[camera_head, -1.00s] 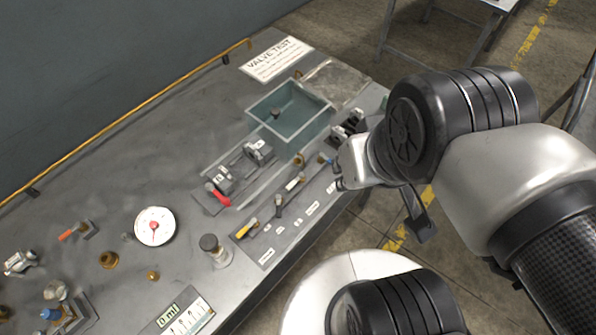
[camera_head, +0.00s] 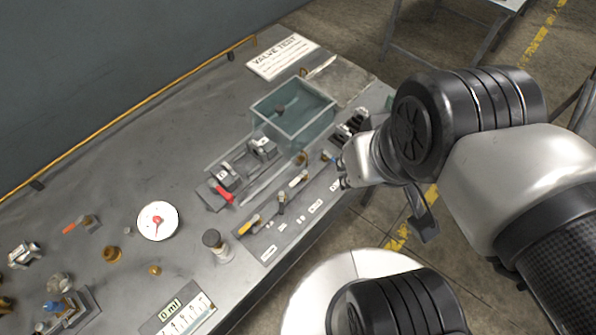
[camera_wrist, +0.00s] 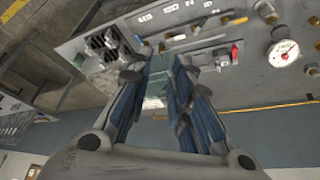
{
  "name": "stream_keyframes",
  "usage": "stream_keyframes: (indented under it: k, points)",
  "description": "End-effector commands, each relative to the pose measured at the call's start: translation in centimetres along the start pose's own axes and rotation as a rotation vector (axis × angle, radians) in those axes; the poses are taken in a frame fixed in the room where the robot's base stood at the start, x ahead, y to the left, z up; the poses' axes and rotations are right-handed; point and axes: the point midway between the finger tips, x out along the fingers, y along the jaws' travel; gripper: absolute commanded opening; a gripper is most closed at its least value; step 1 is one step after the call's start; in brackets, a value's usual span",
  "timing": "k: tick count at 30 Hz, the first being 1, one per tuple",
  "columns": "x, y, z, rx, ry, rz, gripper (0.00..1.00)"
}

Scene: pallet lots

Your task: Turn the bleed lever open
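A red lever handle (camera_head: 221,191) sits at the front of a grey clamp-like fixture (camera_head: 245,163) on the bench; it also shows in the wrist view (camera_wrist: 235,53). No readable label marks any lever as the bleed lever. An orange-handled part (camera_head: 72,228) lies farther left, and a yellow-handled tool (camera_head: 248,224) lies on the labelled strip. My gripper (camera_head: 345,175) is above the bench's right front edge, well right of the red handle. In the wrist view its fingers (camera_wrist: 168,65) are apart with nothing between them.
A teal open bin (camera_head: 325,115) stands behind the strip of tools (camera_head: 268,248). A white gauge with a red needle (camera_head: 158,221), a dark-topped cylinder (camera_head: 213,243) and brass fittings (camera_head: 112,255) stand to the left. The back-left bench surface is clear.

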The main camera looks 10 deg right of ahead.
Motion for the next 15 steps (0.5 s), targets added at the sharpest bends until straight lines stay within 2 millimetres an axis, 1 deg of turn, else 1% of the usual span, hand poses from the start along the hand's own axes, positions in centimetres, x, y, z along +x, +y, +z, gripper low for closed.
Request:
stream_keyframes:
  k: [1, 4, 6, 7, 11, 14, 15]
  points:
    - [0.0, 0.0, 0.0, 0.0, 0.0, 0.0, 0.2]
    - [0.0, -0.1, -0.2, 0.009, -0.006, -0.001, 0.27]
    - [0.1, -0.2, -0.9, 0.036, -0.022, -0.003, 0.31]
    - [0.2, -0.3, -1.3, 0.054, -0.032, -0.004, 0.31]
    - [1.1, -1.0, -4.1, 0.185, -0.095, -0.004, 0.31]
    - [2.8, -1.9, -6.5, 0.314, -0.153, 0.007, 0.31]
    - [3.6, -2.2, -7.3, 0.366, -0.176, 0.014, 0.31]
